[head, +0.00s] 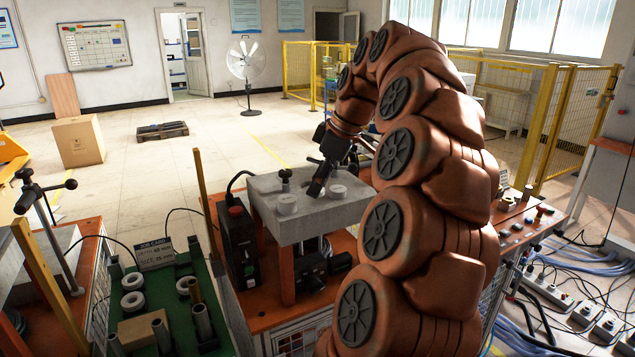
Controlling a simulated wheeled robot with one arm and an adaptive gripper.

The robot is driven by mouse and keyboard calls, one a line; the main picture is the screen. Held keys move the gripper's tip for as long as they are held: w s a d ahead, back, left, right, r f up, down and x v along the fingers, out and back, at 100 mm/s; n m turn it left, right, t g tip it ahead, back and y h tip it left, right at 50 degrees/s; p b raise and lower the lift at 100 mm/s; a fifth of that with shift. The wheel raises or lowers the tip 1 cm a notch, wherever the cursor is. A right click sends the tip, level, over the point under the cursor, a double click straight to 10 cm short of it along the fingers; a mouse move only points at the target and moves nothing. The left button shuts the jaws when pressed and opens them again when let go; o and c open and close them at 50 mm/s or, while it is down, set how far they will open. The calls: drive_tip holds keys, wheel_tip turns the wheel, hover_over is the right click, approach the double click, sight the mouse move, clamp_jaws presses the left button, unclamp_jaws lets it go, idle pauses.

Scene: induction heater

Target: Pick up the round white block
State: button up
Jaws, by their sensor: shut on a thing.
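My gripper (316,187) points down at the grey block-like top of the heater stand (310,218). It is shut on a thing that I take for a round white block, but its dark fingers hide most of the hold. One round white block (287,204) stands on the grey top, left of the fingers and apart from them. Another round white piece (337,191) sits just right of the fingertips. I cannot tell whether it touches them, or whether the held piece is clear of the surface.
A green tray (215,338) at the lower left holds white rings (132,302), metal cylinders and a job card (155,254). A black control box (238,245) stands left of the heater top. A clamp post (50,240) rises at the far left. Power strips (570,306) lie at right.

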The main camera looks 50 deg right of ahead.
drive_tip(key=s+a+r+b, duration=0.1)
drive_tip(key=s+a+b, duration=0.15)
drive_tip(key=s, duration=0.35)
drive_tip(key=s+a+b, duration=0.1)
drive_tip(key=s+a, duration=0.3)
drive_tip(key=s, duration=0.2)
wheel_tip(320, 180, up, 8)
drive_tip(key=p, duration=0.5)
drive_tip(key=shift+a, duration=0.25)
drive_tip(key=shift+w+f, duration=0.1)
drive_tip(key=shift+f, duration=0.05)
